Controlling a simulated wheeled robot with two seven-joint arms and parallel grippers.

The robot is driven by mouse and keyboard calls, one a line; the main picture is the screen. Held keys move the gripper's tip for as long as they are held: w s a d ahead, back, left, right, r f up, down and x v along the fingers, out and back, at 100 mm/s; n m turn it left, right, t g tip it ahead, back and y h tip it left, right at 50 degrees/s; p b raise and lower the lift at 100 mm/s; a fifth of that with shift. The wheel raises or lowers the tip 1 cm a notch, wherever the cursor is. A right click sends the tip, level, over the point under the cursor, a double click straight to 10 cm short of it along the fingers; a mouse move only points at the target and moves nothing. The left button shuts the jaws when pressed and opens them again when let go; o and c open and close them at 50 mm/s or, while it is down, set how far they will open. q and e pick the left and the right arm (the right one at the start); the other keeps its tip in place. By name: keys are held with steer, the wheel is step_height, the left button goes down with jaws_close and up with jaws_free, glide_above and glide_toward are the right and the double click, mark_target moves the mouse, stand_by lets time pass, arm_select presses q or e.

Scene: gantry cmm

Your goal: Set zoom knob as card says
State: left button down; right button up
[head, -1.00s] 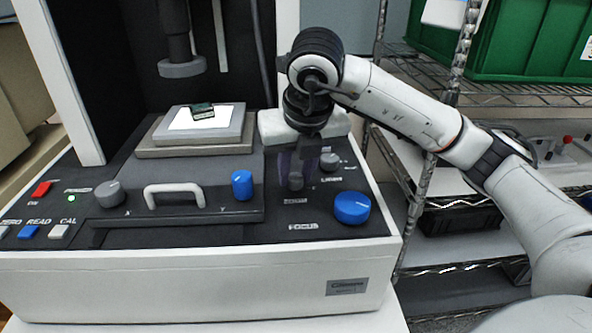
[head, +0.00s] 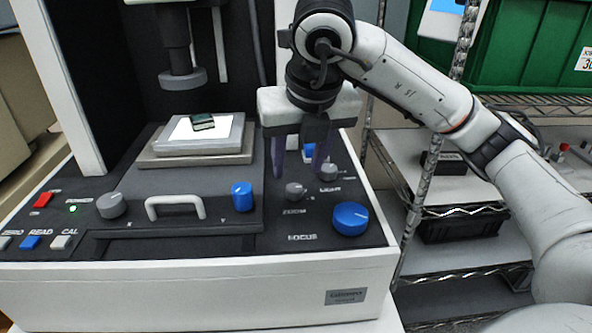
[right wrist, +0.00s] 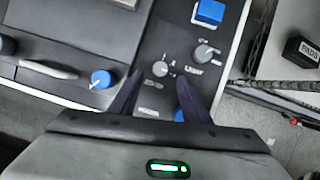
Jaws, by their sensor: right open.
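The zoom knob (head: 294,189) is a small grey dial on the dark panel, with a ZOOM label below it. It also shows in the right wrist view (right wrist: 160,69), with a pale pointer mark. My right gripper (head: 298,172) is open and empty, its two purple fingers pointing down above and behind the knob. In the right wrist view the knob lies between the fingers (right wrist: 181,80), nearer the left one, with no visible contact. No card with a readable setting shows. My left gripper is out of view.
A grey light knob (head: 327,173) and a large blue focus knob (head: 350,218) are close by. A blue square item (right wrist: 208,12) sits farther up the panel. The stage (head: 240,150), its handle (head: 175,207) and a blue knob (head: 242,197) lie left. Wire shelving (head: 425,190) stands right.

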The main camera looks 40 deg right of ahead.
arm_select(q)
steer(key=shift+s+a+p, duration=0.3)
steer(key=shift+p, duration=0.1)
arm_select(e)
steer(key=v, duration=0.3)
steer(key=shift+s+r, duration=0.1)
steer(key=shift+r, duration=0.15)
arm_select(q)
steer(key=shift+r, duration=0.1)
